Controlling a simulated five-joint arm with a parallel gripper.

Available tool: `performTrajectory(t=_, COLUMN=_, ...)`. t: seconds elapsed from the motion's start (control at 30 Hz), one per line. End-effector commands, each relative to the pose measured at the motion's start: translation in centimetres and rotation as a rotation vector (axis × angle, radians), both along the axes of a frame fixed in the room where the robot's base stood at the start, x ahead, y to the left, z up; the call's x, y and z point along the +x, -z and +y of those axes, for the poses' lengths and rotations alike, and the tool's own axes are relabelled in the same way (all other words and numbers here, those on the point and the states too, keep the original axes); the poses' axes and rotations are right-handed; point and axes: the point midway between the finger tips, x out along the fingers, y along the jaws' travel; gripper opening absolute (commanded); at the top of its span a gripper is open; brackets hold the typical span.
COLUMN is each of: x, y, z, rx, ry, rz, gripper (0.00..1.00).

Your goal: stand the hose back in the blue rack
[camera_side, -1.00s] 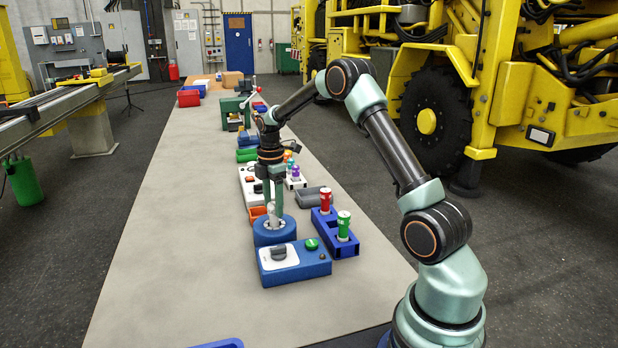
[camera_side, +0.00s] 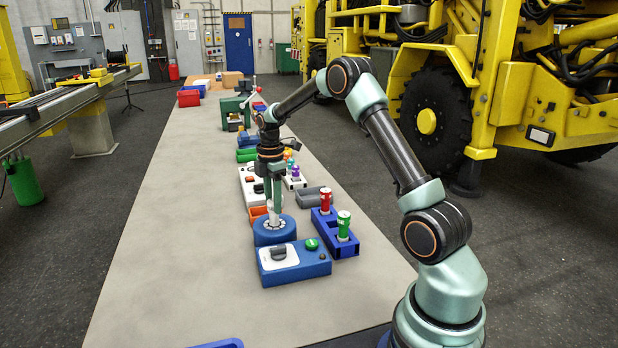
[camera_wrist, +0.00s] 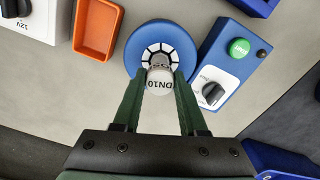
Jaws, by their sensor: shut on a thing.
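The hose (camera_wrist: 158,80) shows as a short silver cylinder with "DN10" on its end, standing over the centre of a round blue unit (camera_wrist: 129,46) with a white segmented ring. My gripper (camera_wrist: 158,76) is shut on it, one green finger on each side. In the side view the hose (camera_side: 274,219) is partly hidden by my gripper (camera_side: 274,208), and its lower end is hidden in the blue unit. The blue rack (camera_side: 347,249) stands to the right of the unit, with a red and a green cylinder upright in it.
A blue control box (camera_side: 305,268) with a green button and a dark knob stands in front of the round unit. An orange tray (camera_wrist: 96,28) and a white box (camera_side: 249,186) lie beyond it. The table's left side (camera_side: 165,230) is clear.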

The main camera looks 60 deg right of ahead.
Motion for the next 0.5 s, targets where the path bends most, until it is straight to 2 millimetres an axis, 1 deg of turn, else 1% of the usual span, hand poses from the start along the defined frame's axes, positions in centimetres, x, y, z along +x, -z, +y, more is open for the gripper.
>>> performTrajectory(t=0.03, x=0.1, y=-0.5, z=0.0, rx=-0.002, ry=0.0, rz=-0.005, gripper=0.0)
performTrajectory(t=0.5, x=0.1, y=-3.9, z=0.0, rx=-0.002, ry=0.0, rz=-0.004, gripper=0.0)
